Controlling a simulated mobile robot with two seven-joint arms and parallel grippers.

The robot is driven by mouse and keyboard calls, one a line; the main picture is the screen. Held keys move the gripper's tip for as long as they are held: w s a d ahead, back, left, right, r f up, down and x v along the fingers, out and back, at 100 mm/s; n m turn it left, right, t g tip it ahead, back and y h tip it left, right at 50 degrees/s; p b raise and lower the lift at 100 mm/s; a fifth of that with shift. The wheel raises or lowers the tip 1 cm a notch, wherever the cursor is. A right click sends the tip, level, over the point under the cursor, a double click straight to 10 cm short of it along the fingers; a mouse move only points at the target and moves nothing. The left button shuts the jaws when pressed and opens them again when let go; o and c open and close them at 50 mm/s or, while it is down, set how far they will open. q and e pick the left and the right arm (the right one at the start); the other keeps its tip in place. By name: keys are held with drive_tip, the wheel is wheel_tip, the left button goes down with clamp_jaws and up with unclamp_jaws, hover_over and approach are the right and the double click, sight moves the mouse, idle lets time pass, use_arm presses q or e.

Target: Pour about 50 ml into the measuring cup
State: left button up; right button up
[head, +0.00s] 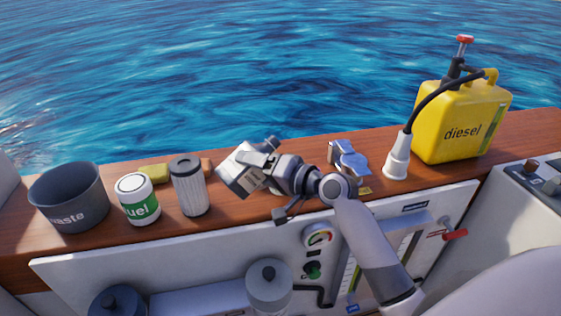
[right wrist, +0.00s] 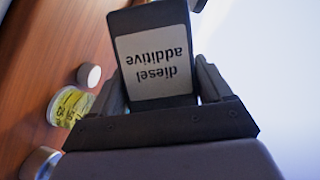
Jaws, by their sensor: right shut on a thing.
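My right gripper (head: 268,163) is shut on a dark bottle (head: 240,177) and holds it tilted above the wooden counter. In the right wrist view the bottle (right wrist: 155,60) sits between both fingers of the gripper (right wrist: 160,105), its white label reading "diesel additive" upside down. The measuring cup (right wrist: 70,106), clear with yellow and dark markings, stands on the wood left of the gripper in that view. I cannot tell how much liquid it holds. In the head view my gripper and the bottle hide most or all of it. My left gripper is not in view.
A waste bin (head: 70,197), a white-green fuel can (head: 137,198) and a pleated filter (head: 189,185) stand left. A blue-grey part (head: 348,158), a white funnel-like piece (head: 397,160) and a yellow diesel canister (head: 460,120) stand right. A small white cap (right wrist: 89,75) lies near the cup.

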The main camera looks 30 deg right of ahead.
wheel_tip(320, 180, up, 2)
drive_tip(key=shift+d+n+h+p, duration=0.15)
drive_tip(key=shift+n+h+p, duration=0.25)
drive_tip(key=shift+p, duration=0.85)
drive_tip(key=n+p, duration=0.1)
drive_tip(key=p, duration=0.1)
drive_tip(key=shift+d+r+n+g+h+p, duration=0.25)
drive_tip(key=shift+d+n+g+h+p, duration=0.05)
drive_tip(key=shift+d+n+h, duration=0.1)
drive_tip(key=shift+p, duration=0.4)
drive_tip(key=n+p, duration=0.1)
drive_tip(key=n+h+p, duration=0.1)
drive_tip(key=p, duration=0.1)
drive_tip(key=shift+a+r, duration=0.15)
drive_tip(key=shift+a, duration=0.15)
drive_tip(key=shift+a+f+n+h+p, duration=0.3)
drive_tip(key=shift+f+n+h+p, duration=0.4)
drive_tip(key=shift+f, duration=0.25)
drive_tip(key=shift+a+r+n+p, duration=0.1)
drive_tip(key=shift+n+p, duration=0.2)
drive_tip(key=shift+p, duration=0.3)
drive_tip(key=shift+a+n+h+p, duration=0.15)
drive_tip(key=shift+n+h+p, duration=0.25)
drive_tip(key=shift+p, duration=0.1)
drive_tip(key=shift+a+f+n+h, duration=0.1)
drive_tip(key=shift+f+n+h, duration=0.4)
drive_tip(key=shift+p, duration=0.3)
